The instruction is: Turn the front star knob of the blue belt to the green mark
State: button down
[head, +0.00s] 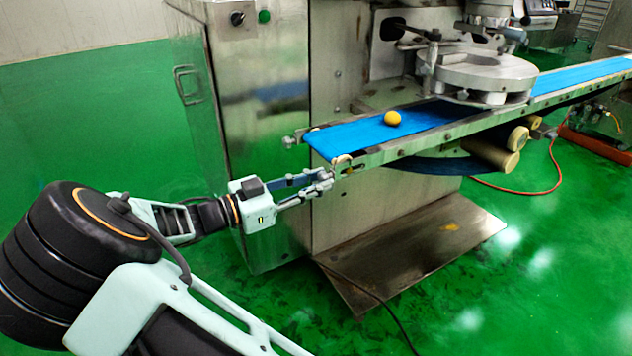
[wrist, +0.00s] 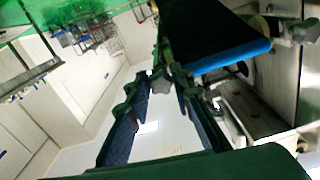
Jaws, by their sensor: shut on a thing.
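The blue belt (head: 352,136) runs from the near left end of the machine to the back right; its end also shows in the wrist view (wrist: 228,56). My gripper (head: 326,180) is at the near front corner of the belt frame, just below the belt's end. Its fingers (wrist: 163,76) are closed around the front star knob, which they and the frame mostly hide. I cannot make out the knob's arms or its angle. The green mark cannot be made out in either view. Another small knob (head: 288,141) sits at the far side of the belt's end.
An orange-yellow ball (head: 393,118) lies on the belt. The steel cabinet (head: 250,110) stands close behind my gripper. A metal plate (head: 420,250) lies low in front of the machine, with a black cable beside it. The green floor (head: 530,290) is open at right.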

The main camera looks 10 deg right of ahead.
dwell(0.3)
jog(key=c, duration=1.7)
grip_release()
jog(key=shift+a, duration=0.15)
jog(key=v, duration=1.1)
jog(key=shift+s+a, duration=0.15)
jog(key=shift+a, duration=0.2)
jog(key=shift+r, duration=0.1)
